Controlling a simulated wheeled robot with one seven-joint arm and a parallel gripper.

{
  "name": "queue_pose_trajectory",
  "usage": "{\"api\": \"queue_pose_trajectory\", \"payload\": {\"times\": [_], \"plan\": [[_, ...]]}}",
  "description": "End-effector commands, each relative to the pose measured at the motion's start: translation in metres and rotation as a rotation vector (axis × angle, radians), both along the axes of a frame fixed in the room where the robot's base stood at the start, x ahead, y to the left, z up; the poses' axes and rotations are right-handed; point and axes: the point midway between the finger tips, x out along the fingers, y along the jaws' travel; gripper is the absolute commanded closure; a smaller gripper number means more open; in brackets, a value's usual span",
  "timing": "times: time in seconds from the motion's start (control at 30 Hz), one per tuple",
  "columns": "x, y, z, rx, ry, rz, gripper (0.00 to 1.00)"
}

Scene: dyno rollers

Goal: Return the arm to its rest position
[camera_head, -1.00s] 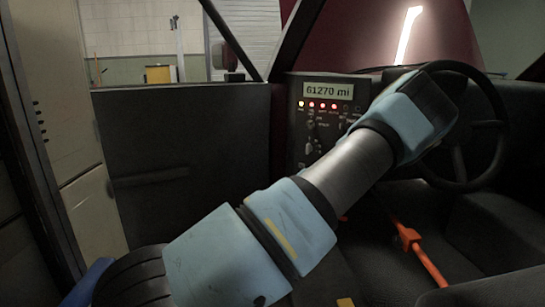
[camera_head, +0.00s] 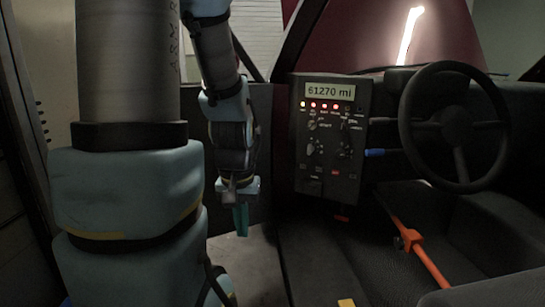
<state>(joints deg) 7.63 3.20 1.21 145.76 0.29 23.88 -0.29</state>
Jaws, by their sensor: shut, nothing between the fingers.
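My arm stands folded in the left half of the head view, with its upper links rising out of the top of the frame. Its forearm hangs down beside the dark door panel. My gripper (camera_head: 241,220) points downward at the end of it, with teal fingers close together and nothing between them. It is left of the control box and apart from it.
A black control box (camera_head: 330,150) with a lit "61270 mi" display and red lights stands in the middle. A steering wheel (camera_head: 455,125) is at the right. An orange bar (camera_head: 422,255) lies across the dark seat area. A blue-tipped lever (camera_head: 376,153) sticks out beside the box.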

Motion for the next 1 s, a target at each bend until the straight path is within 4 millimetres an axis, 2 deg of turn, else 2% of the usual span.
{"api": "queue_pose_trajectory", "payload": {"times": [0.07,0.1,0.37,0.6,0.7,0.83,1.0], "plan": [[-0.008,0.001,0.013,-0.011,-0.02,0.018,1.0],[-0.006,0.0,0.026,-0.009,-0.015,0.013,1.0],[-0.006,0.0,0.078,-0.008,-0.013,0.012,1.0],[-0.006,0.0,0.146,-0.008,-0.013,0.011,1.0],[-0.006,0.0,0.168,-0.008,-0.013,0.011,1.0],[-0.006,0.0,0.183,-0.008,-0.013,0.011,1.0],[-0.006,0.0,0.186,-0.008,-0.013,0.011,1.0]]}}
